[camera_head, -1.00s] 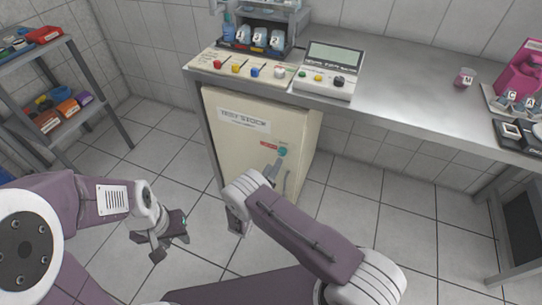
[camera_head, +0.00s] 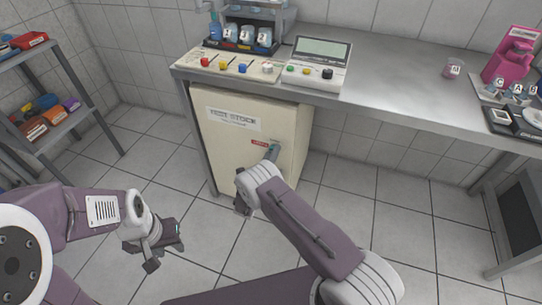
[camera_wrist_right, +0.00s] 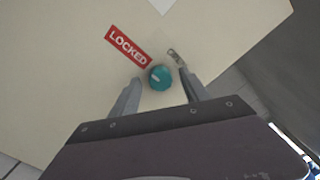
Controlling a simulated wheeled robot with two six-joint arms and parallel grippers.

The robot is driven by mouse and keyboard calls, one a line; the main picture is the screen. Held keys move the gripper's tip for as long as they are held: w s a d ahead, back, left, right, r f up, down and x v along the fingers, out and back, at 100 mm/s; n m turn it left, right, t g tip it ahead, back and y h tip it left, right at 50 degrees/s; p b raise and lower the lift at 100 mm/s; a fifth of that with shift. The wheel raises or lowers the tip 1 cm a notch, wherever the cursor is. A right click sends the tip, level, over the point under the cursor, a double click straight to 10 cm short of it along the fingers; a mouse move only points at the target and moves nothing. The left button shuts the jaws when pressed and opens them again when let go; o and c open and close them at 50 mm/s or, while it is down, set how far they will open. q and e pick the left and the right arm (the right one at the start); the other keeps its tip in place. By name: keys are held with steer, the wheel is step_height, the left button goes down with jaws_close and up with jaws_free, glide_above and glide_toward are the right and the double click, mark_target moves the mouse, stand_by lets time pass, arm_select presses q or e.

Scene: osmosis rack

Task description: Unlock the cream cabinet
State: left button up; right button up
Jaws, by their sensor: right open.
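The cream cabinet (camera_head: 225,135) stands under the bench with its door shut and a white label (camera_head: 233,118) near the top. In the right wrist view, a round teal knob (camera_wrist_right: 158,78) with a pale mark sits on the door beside a red "LOCKED" sign (camera_wrist_right: 127,46). My right gripper (camera_wrist_right: 161,80) is open, with its fingertips on either side of the knob; I cannot tell whether they touch it. In the head view, the right gripper and wrist mostly hide the knob and handle. My left gripper (camera_head: 165,248) hangs over the floor, away from the cabinet.
The metal bench (camera_head: 400,75) runs above the cabinet, carrying a button panel (camera_head: 235,65), a control box (camera_head: 318,68) and a pink device (camera_head: 512,55). A shelf rack (camera_head: 60,125) stands at left. Open floor lies around the cabinet.

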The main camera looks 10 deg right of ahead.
steer(key=shift+c, duration=0.3)
jaws_close()
steer(key=shift+m, duration=0.4)
steer(key=shift+m+b, duration=0.45)
steer(key=shift+m, duration=8.25)
